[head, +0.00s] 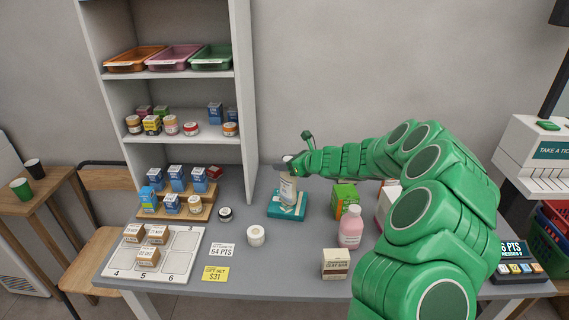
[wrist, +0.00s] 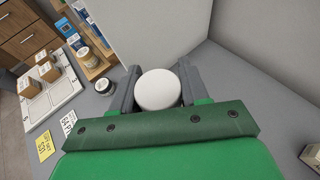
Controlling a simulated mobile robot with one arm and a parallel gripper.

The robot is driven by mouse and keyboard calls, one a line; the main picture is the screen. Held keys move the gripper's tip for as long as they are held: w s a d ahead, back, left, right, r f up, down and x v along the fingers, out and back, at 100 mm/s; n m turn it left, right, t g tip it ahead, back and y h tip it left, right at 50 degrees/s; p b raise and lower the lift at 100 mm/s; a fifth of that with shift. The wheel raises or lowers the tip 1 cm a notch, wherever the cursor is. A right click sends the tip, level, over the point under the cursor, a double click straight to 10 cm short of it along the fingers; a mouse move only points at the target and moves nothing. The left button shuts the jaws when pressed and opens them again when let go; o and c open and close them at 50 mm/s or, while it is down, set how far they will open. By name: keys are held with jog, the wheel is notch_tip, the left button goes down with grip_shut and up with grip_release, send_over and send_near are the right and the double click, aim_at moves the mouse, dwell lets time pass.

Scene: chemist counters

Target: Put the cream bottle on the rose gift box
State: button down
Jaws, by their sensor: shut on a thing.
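My gripper (head: 290,170) is shut on a pale cream bottle (head: 287,190) with a label. The bottle is upright, over a teal box (head: 287,206) on the counter; I cannot tell whether its base touches the box. In the wrist view, its round white cap (wrist: 158,90) sits between the two fingers (wrist: 158,88). I cannot pick out a rose gift box for certain. A pale box with a reddish edge (head: 387,203) stands partly hidden behind my arm.
A pink bottle (head: 350,226), a green box (head: 345,197) and a cream-and-dark box (head: 336,264) stand right of the teal box. A numbered tray (head: 180,268) lies at the front left.

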jog(key=shift+f, duration=0.1)
jog(key=c, duration=0.6)
grip_release()
jog(key=shift+o, duration=0.2)
